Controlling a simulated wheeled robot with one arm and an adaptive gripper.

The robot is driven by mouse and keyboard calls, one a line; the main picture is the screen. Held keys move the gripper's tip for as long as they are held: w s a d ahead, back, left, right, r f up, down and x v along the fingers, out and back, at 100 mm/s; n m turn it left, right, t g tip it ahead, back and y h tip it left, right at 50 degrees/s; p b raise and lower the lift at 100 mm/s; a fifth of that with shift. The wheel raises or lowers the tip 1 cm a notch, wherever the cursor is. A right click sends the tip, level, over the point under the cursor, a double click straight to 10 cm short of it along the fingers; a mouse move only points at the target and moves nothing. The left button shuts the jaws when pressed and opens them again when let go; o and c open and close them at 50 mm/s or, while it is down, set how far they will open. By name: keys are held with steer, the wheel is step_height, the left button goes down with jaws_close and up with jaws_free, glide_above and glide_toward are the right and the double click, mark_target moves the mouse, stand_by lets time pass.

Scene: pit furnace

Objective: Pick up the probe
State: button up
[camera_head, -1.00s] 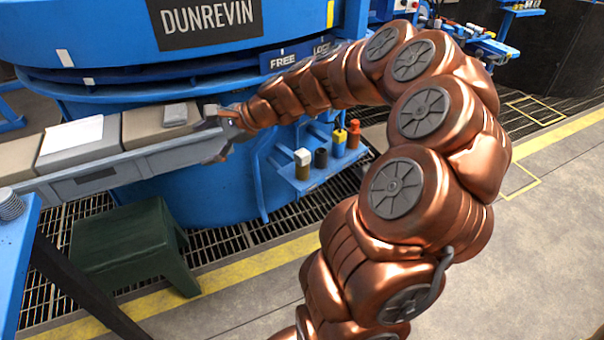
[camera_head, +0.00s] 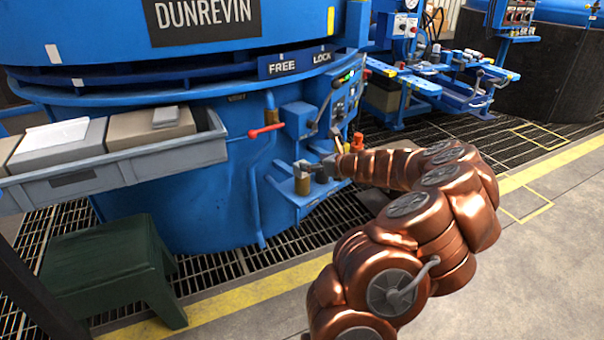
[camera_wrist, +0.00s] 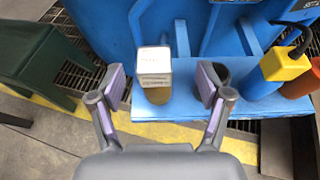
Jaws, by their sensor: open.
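A white square-topped piece with a tan round body (camera_wrist: 154,75), which may be the probe, stands upright on a small blue shelf (camera_wrist: 250,106). No readable label confirms it. In the wrist view my gripper (camera_wrist: 160,84) is open, with one purple-padded finger on each side of this piece and gaps showing at both sides. In the head view my gripper (camera_head: 318,168) is over the shelf and mostly hides the piece's top; its tan body (camera_head: 302,186) shows below. A dark cylinder (camera_wrist: 218,72) is partly hidden behind the right finger.
Close on the right stand a yellow-and-blue piece (camera_wrist: 284,64) with a black cable and an orange cylinder (camera_wrist: 302,82). The blue furnace wall (camera_head: 200,205) is behind. A grey tray of boxes (camera_head: 205,150) juts out left, above a green stool (camera_head: 110,265).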

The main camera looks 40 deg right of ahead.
mark_target(302, 175)
steer(key=w+f+b, duration=0.2)
steer(key=w, duration=0.1)
steer(key=w+f+b, duration=0.1)
steer(key=shift+w+a, duration=0.2)
steer(key=shift+a, duration=0.1)
steer(key=shift+w, duration=0.4)
steer(key=shift+c, duration=0.2)
steer(key=c, duration=1.3)
